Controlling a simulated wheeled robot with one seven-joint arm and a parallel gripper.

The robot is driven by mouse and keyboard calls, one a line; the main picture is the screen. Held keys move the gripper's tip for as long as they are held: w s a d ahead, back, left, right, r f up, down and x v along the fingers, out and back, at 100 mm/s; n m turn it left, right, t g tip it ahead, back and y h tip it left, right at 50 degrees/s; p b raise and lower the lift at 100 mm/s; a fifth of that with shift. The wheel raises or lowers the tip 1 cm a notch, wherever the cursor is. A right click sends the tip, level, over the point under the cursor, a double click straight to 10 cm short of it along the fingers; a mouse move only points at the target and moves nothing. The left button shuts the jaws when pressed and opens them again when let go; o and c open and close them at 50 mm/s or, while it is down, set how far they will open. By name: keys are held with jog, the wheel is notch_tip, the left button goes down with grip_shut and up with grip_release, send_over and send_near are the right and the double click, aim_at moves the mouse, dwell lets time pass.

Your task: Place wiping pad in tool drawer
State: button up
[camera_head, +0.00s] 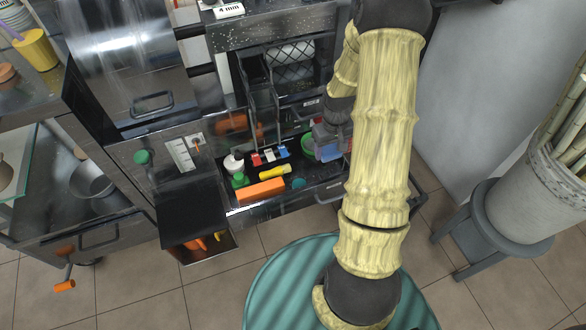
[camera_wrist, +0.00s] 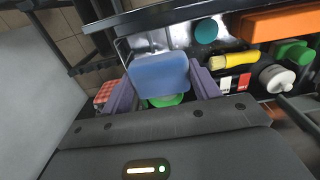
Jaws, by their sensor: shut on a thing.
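The blue wiping pad (camera_wrist: 160,76) is upright between the two purple fingers of my gripper (camera_wrist: 163,84), which is shut on it. In the head view my gripper (camera_head: 328,138) is at the right end of the open tool drawer (camera_head: 290,202), partly hidden by my arm. The drawer's front edge (camera_wrist: 180,14) crosses the top of the wrist view. The pad appears over the drawer's right part, with a green round thing (camera_wrist: 166,101) partly hidden behind it. I cannot tell whether the pad touches the drawer floor.
The drawer holds an orange block (camera_head: 261,190), a yellow-handled brush (camera_head: 275,172), a teal disc (camera_head: 298,183), a white-capped bottle (camera_head: 234,163) and small red, white and blue pieces (camera_head: 270,156). A red checkered thing (camera_wrist: 105,93) lies beside the left finger. A grey stool (camera_head: 490,235) stands at right.

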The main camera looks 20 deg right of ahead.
aim_at(329, 160)
notch_tip(329, 160, down, 6)
jog(key=shift+r+b, duration=0.1)
jog(key=shift+b, duration=0.55)
jog(key=shift+f+b, duration=0.45)
jog(key=shift+f, duration=1.5)
jog(key=shift+f, duration=0.6)
jog(key=o, duration=1)
notch_tip(329, 160, up, 13)
jog(key=p, duration=0.3)
jog(key=shift+r, duration=0.15)
